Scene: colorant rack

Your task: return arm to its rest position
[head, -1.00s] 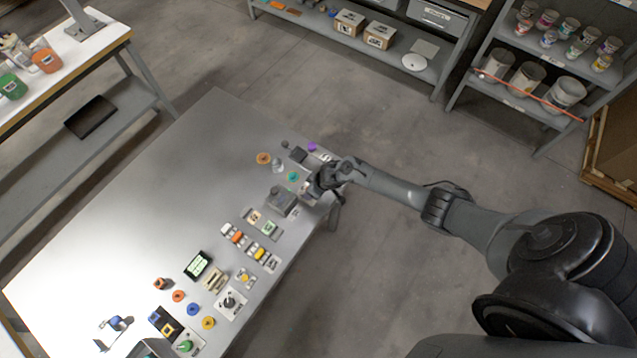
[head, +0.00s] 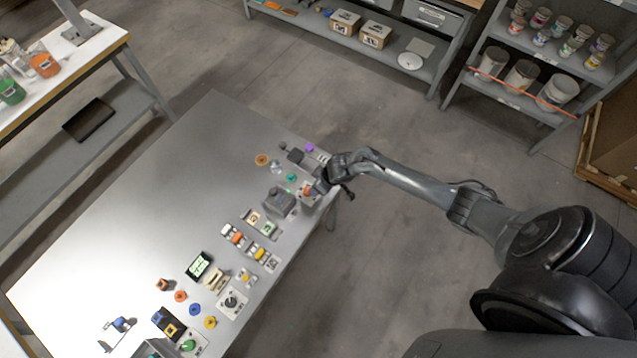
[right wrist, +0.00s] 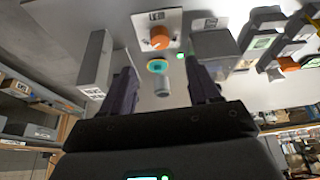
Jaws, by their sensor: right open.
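My right arm reaches in from the right in the head view, with its gripper (head: 325,181) at the right edge of the grey table (head: 150,190). In the right wrist view the gripper (right wrist: 164,85) shows two dark fingers spread apart with nothing held between them. Beyond the fingers are an orange knob (right wrist: 160,37) on a white plate, a teal ring (right wrist: 158,66) and a small grey cylinder (right wrist: 162,86). The orange knob also shows just beside the gripper in the head view (head: 308,189). My left gripper is not in view.
Several small panels, knobs and discs line the table's right side, including a grey box (head: 280,202) and a green-lit display (head: 199,265). A shelf with cans (head: 540,75) stands at the upper right. The floor (head: 400,270) right of the table is clear.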

